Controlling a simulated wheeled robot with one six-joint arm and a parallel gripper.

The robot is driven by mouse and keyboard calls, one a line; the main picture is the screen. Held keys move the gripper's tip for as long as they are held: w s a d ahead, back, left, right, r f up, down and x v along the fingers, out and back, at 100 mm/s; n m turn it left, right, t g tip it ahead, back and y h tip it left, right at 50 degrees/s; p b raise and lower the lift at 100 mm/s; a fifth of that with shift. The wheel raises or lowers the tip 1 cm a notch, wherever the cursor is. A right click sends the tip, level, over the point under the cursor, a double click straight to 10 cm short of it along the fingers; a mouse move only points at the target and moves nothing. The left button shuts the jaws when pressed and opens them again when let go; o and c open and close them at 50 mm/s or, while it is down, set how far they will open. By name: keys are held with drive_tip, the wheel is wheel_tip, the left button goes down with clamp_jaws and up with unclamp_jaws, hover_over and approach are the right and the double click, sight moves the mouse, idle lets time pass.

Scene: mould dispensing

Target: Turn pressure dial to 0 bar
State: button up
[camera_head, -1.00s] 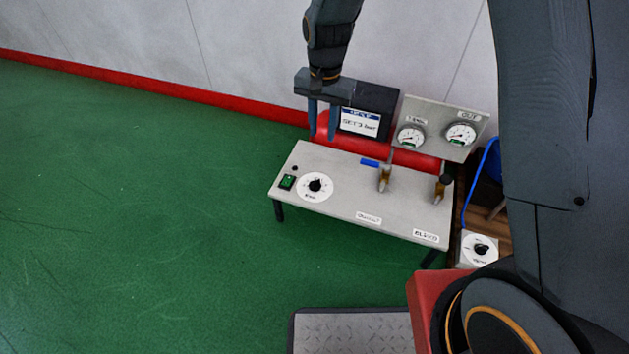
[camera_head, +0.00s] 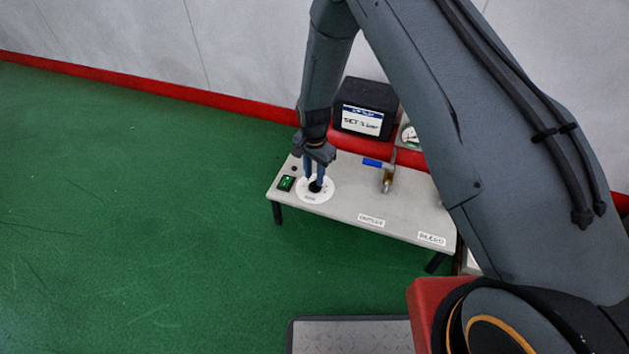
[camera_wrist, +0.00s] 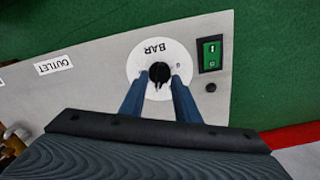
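The pressure dial is a black knob on a white round scale plate (camera_head: 311,194) at the left of the grey panel. In the wrist view its knob (camera_wrist: 159,72) shows between the fingertips, with "BAR" printed on the plate. My gripper (camera_head: 314,182) points down at the dial, its two blue fingers on either side of the knob. In the wrist view the fingers (camera_wrist: 160,82) are apart, with the knob between or just beyond the tips. I cannot tell whether they touch it. The knob's pointer is too small to read.
A green switch (camera_head: 286,183) sits just left of the dial. A dark display box (camera_head: 373,96) with a "SET" screen stands behind the panel, by a red cylinder. A brass valve with a blue handle (camera_head: 372,162) is to the right. My arm hides the right gauges.

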sight(315, 185)
drive_tip(key=shift+f, duration=1.3)
clamp_jaws()
